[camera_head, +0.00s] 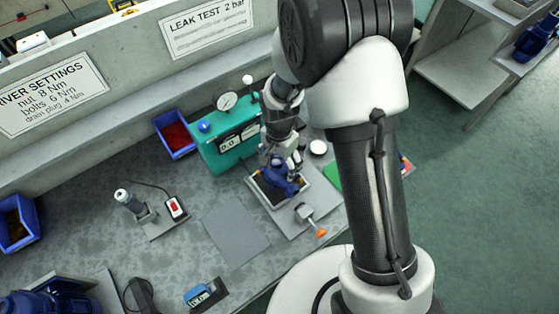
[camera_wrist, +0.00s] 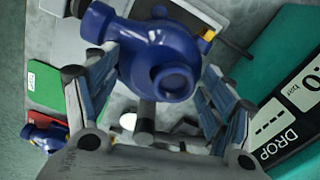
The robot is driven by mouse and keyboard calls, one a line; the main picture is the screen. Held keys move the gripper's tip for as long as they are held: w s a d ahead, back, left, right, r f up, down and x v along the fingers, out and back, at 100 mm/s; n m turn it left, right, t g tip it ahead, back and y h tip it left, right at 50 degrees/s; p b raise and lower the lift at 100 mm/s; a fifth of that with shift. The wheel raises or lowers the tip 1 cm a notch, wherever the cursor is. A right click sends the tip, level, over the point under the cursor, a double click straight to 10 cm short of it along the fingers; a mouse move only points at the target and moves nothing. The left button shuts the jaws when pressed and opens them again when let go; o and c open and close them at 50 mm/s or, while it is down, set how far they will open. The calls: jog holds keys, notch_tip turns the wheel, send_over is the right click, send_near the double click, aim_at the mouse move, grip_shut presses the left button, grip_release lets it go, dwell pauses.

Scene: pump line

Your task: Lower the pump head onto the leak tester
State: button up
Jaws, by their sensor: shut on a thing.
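The blue pump head (camera_head: 284,184) is between the fingers of my gripper (camera_head: 280,163), over the dark seat of the leak tester's grey plate. I cannot tell whether it touches the seat. In the wrist view the pump head (camera_wrist: 160,55) shows its round port toward the camera, with a blue-padded finger on each side. The leak tester (camera_head: 222,152) is a teal box with a round gauge and a display. Its teal side and display (camera_wrist: 285,110) fill the right of the wrist view. A clamp with an orange-tipped handle (camera_head: 312,219) is on the plate's front part.
A blue bin with red contents (camera_head: 176,135) stands left of the tester. A grey mat (camera_head: 236,231) lies clear in front. A driver on a stand (camera_head: 135,204) is further left. A green mat (camera_head: 333,175) lies right of the plate, partly behind my arm.

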jog(key=shift+f+b, duration=1.45)
jog(key=shift+f, duration=0.55)
jog(key=o, duration=1.5)
jog(key=shift+o, duration=0.3)
jog(key=shift+r, duration=0.15)
jog(key=shift+r+p, duration=3.35)
jog(key=shift+r, duration=1.05)
